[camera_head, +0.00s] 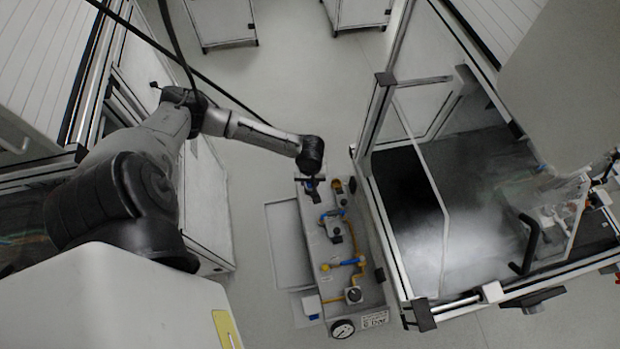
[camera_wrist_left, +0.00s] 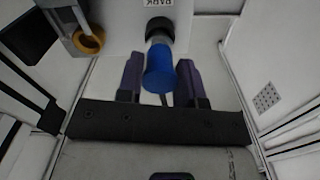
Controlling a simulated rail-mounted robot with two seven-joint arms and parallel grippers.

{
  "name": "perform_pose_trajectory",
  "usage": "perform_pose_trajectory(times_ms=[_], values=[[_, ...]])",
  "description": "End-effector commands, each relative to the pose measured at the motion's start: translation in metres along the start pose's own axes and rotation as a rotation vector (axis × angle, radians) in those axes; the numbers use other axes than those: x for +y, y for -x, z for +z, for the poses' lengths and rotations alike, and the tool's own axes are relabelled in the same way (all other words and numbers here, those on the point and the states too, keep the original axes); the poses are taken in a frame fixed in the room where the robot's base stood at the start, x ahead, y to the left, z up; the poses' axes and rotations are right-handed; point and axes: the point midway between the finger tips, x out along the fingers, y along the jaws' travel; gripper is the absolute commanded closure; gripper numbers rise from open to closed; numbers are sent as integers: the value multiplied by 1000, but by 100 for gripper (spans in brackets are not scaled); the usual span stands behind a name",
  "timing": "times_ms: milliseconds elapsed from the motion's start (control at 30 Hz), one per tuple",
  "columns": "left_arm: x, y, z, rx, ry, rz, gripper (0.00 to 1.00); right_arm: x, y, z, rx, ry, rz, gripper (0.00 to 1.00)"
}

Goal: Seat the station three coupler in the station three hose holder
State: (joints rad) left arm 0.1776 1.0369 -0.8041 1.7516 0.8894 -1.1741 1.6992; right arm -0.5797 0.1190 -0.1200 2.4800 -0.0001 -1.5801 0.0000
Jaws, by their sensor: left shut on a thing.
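My left gripper (camera_head: 311,182) is at the far end of the grey panel in the head view, small and partly hidden by my wrist. In the left wrist view its two dark fingers (camera_wrist_left: 160,66) are shut on the blue coupler (camera_wrist_left: 159,76), one on each side. The coupler's far end meets a black round piece (camera_wrist_left: 159,29) under a label on the pale panel; I cannot tell whether that piece is part of the coupler or a fitting. A grey bracket with a yellow-orange ring (camera_wrist_left: 91,40) is to the left, apart from the coupler. I cannot tell which fitting is the station three holder. My right gripper is not in view.
The grey panel (camera_head: 312,282) carries yellow and blue hose fittings (camera_head: 345,263) and a round gauge (camera_head: 342,328). A framed enclosure with clear panes (camera_head: 432,190) stands close on its right. A flat grey tray (camera_head: 288,245) is at its left. Open floor lies beyond.

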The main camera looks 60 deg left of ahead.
Motion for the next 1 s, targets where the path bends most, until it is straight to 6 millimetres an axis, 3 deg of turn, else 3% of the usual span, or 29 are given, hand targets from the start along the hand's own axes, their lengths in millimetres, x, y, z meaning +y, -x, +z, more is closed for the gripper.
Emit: perform_pose_trajectory(times_ms=[867,900,1000], values=[[0,-11,0,0,1,0,92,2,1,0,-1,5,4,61],[0,-11,0,0,1,1,64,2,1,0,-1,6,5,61],[0,-11,0,0,0,0,54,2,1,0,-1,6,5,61]])
